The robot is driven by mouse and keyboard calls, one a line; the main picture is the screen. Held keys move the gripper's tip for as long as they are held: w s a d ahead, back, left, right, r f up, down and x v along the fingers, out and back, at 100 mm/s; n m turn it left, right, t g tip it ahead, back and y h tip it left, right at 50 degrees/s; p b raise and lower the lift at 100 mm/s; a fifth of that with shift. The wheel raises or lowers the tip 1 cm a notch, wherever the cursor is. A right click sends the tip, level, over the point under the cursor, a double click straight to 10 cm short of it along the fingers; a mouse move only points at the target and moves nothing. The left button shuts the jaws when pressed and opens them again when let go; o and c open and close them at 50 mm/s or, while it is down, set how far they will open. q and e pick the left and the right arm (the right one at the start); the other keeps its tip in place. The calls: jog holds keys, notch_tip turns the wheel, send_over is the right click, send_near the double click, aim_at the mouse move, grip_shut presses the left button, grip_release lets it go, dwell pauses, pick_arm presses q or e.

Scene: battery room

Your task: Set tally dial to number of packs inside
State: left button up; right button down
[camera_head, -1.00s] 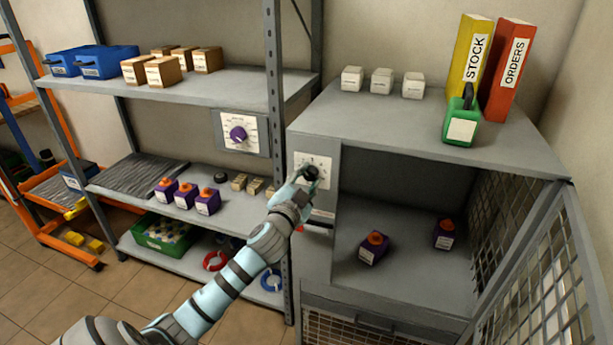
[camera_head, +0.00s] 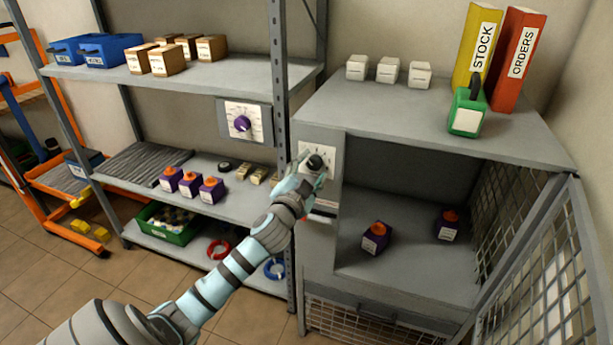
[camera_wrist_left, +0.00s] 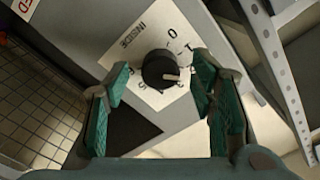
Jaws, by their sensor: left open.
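The tally dial is a black round knob (camera_head: 315,161) on a white plate on the grey cabinet's left front panel. In the left wrist view, the knob (camera_wrist_left: 160,68) has a white pointer mark toward the right, and the plate reads INSIDE with numbers around it. I cannot tell the exact number it points at. My left gripper (camera_wrist_left: 161,75) is open, its fingers on either side of the knob with visible gaps. In the head view, my left gripper (camera_head: 307,175) is at the knob. Two purple packs with orange tops, one left (camera_head: 377,238) and one right (camera_head: 449,225), stand inside the cabinet.
The cabinet's mesh door (camera_head: 535,270) is open at right. White boxes, binders and a green container (camera_head: 467,112) stand on top.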

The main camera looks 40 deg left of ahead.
pick_arm(q)
jog(key=v, duration=1.1)
jog(key=shift+s+d, duration=0.15)
jog(key=shift+s, duration=0.1)
jog(key=s+a+f+m+g+h, duration=0.1)
jog(key=a+f+g, duration=0.1)
jog(key=f, duration=0.9)
jog(key=a+f+g, duration=0.2)
jog(key=f+g, duration=0.1)
jog(key=f, duration=0.7)
jog(key=s+f+n+g+h, duration=0.1)
jog(key=s+f+g, duration=0.1)
jog(key=s+f, duration=0.5)
jog(key=s+f+n+g, duration=0.1)
jog(key=s+f+g, duration=0.15)
jog(key=f, duration=0.75)
jog(key=s+d+f+n+g+h, duration=0.1)
jog(key=s+d+f+g, duration=0.25)
jog(key=s+f, duration=1)
jog(key=s+d+f+n+g+h, duration=0.2)
jog(key=s+d+f, duration=0.2)
jog(key=s+d, duration=0.8)
jog(key=s, duration=0.2)
jog(key=shift+s+g, duration=0.3)
jog(key=shift+g, duration=0.1)
